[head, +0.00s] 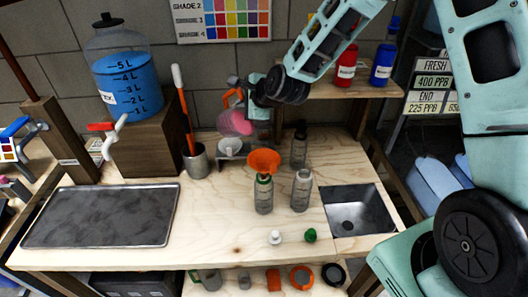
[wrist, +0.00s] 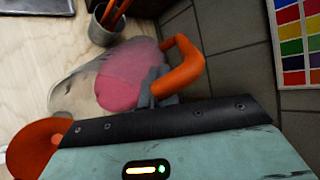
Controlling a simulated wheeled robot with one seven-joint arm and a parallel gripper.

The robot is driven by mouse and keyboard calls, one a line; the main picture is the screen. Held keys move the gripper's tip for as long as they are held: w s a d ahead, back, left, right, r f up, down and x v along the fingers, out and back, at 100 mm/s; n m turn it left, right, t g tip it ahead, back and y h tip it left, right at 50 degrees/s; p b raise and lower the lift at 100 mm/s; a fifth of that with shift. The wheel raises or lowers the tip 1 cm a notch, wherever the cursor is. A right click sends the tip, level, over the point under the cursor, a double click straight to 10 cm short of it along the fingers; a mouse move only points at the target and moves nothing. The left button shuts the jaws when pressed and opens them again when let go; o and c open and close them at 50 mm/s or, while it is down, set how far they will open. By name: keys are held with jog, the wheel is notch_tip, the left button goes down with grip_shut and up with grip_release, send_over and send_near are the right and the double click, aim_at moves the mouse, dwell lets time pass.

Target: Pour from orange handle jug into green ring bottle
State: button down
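The jug (head: 235,122) is clear with pink liquid and an orange handle (wrist: 182,68). It is up off the bench at the back, in front of the wall. My gripper (head: 240,96) is at the handle and appears shut on it; the fingertips are partly hidden in the wrist view. The jug looks tilted, but its exact angle is hard to tell. The green ring bottle (head: 264,197) stands upright on the bench with an orange funnel (head: 264,162) in its mouth. The funnel also shows at the lower left of the wrist view (wrist: 35,148). The jug is behind and left of it, apart.
A clear bottle (head: 301,191) stands right of the green ring bottle, a dark-capped one (head: 299,148) behind. A small scale (head: 229,149) is below the jug. A white cap (head: 275,237) and green cap (head: 310,235) lie in front.

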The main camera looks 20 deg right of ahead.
jog(key=shift+s+d+r+t+b, duration=0.1)
jog(key=shift+s+r+t+b, duration=0.5)
jog(key=shift+b, duration=0.6)
jog(key=shift+s+d+r+t+b, duration=0.1)
jog(key=shift+s+r+t+b, duration=0.15)
jog(key=shift+r+t+b, duration=0.55)
dwell(6.0)
